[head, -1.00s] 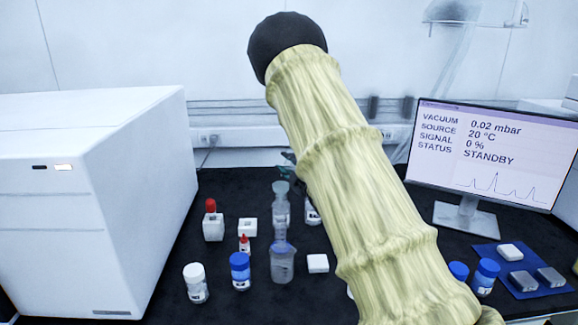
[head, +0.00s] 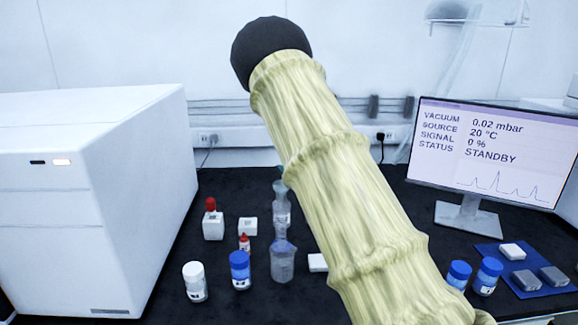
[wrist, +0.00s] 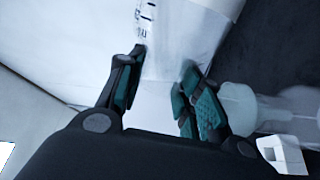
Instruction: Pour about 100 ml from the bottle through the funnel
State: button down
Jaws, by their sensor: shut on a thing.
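In the wrist view my gripper (wrist: 160,78) is shut on a clear bottle (wrist: 163,40) with black markings, its teal-padded fingers on either side. The bottle's far end is out of frame. To the right in the wrist view is a pale translucent funnel (wrist: 239,103), with clear glassware beyond it; it is apart from the fingers. My arm hides the held bottle and nearly all of my gripper in the head view. I cannot tell the liquid level.
Blue-capped jars (head: 240,268) and a white-capped jar (head: 195,280) stand in front. A red-topped bottle (head: 212,222) and a white block (head: 248,226) stand left of the funnel. A large white instrument (head: 90,210) fills the left; a monitor (head: 485,155) stands right.

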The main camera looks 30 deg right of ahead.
jog(key=shift+a+n+b, duration=0.15)
jog(key=shift+n+b, duration=0.3)
jog(key=shift+n, duration=0.25)
jog(key=shift+a+f+n+y+b, duration=0.15)
jog(key=shift+n+y+b, duration=0.35)
jog(key=shift+b, duration=0.8)
dwell(4.5)
dwell(0.5)
